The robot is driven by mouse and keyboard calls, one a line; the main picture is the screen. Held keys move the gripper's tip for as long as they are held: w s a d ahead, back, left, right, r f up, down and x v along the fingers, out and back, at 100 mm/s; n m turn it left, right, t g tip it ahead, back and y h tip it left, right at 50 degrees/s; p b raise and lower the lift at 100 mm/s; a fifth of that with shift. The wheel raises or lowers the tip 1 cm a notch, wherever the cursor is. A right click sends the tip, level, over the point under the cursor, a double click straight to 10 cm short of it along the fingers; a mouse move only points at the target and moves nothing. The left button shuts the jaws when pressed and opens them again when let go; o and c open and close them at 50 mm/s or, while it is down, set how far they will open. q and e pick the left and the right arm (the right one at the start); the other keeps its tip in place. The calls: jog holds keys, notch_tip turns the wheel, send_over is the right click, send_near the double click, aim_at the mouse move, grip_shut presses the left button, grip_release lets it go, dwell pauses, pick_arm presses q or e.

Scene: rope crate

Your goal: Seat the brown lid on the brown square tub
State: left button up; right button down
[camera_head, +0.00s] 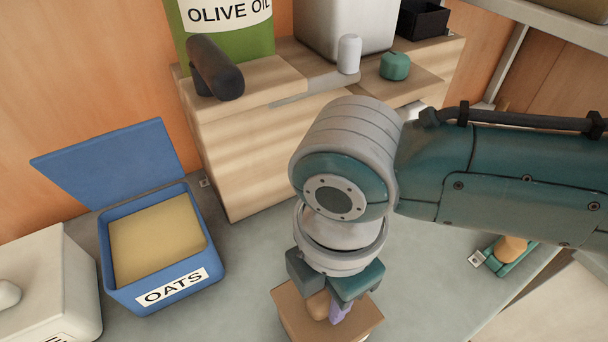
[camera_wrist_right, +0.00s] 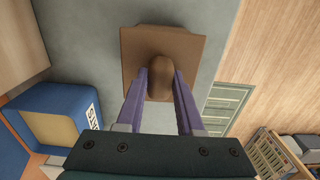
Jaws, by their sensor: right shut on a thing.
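My right gripper (camera_head: 330,300) comes down from above with its purple fingers shut on the rounded knob (camera_wrist_right: 158,78) of the brown lid (camera_wrist_right: 190,48). The lid (camera_head: 359,317) is square and shows below the gripper at the bottom of the head view. Its near part is cut off by the frame edge. The brown square tub cannot be told apart from the lid in either view; the lid hides what is directly under it. I cannot tell whether the lid touches the tub. My left gripper is in neither view.
An open blue oats bin (camera_head: 157,290) stands left on the grey counter (camera_head: 235,290), beside a pale lidded container (camera_head: 45,290). A wooden stepped shelf (camera_head: 235,150) with an olive oil tin (camera_head: 245,42) stands behind. A teal holder (camera_head: 488,262) lies at the right.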

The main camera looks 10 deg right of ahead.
jog(key=shift+f, duration=0.3)
jog(key=shift+f+b, duration=0.4)
jog(key=shift+b, duration=0.1)
dwell(0.4)
jog(key=shift+c, duration=2.3)
grip_release()
notch_tip(320, 180, up, 9)
jog(key=shift+r+p, duration=0.2)
jog(key=shift+p, duration=0.85)
jog(key=shift+r, duration=0.25)
